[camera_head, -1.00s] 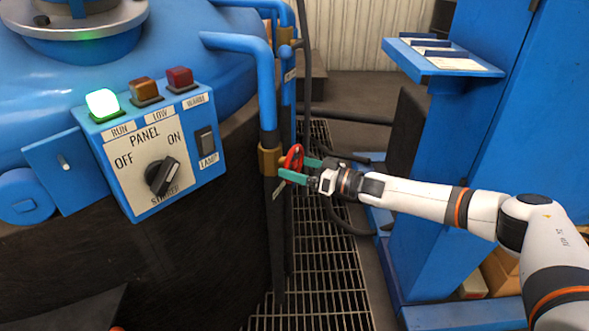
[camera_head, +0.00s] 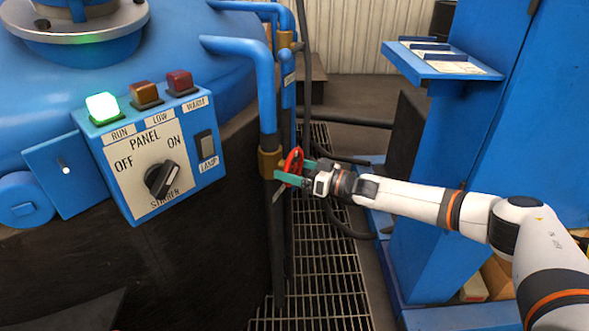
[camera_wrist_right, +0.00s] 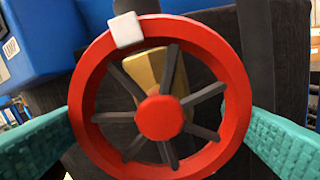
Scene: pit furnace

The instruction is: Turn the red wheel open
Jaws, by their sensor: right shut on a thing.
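The red wheel (camera_head: 297,154) sits on a brass valve (camera_head: 268,162) on a blue pipe beside the furnace. In the right wrist view the wheel (camera_wrist_right: 233,90) faces me, with dark spokes, a red hub and a white mark on its rim at upper left. My right gripper (camera_head: 293,169) is shut on the wheel, its teal fingers at opposite sides of the rim. In the wrist view the fingers (camera_wrist_right: 161,138) flank the wheel's lower half. Part of the wheel is hidden by the gripper in the head view. My left gripper is not in view.
A control panel (camera_head: 190,142) with a lit green lamp (camera_head: 102,106) and a black selector knob is on the furnace (camera_head: 200,240), left of the wheel. A blue cabinet (camera_head: 440,200) with a shelf (camera_head: 445,62) stands at right. A floor grating (camera_head: 320,270) lies between.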

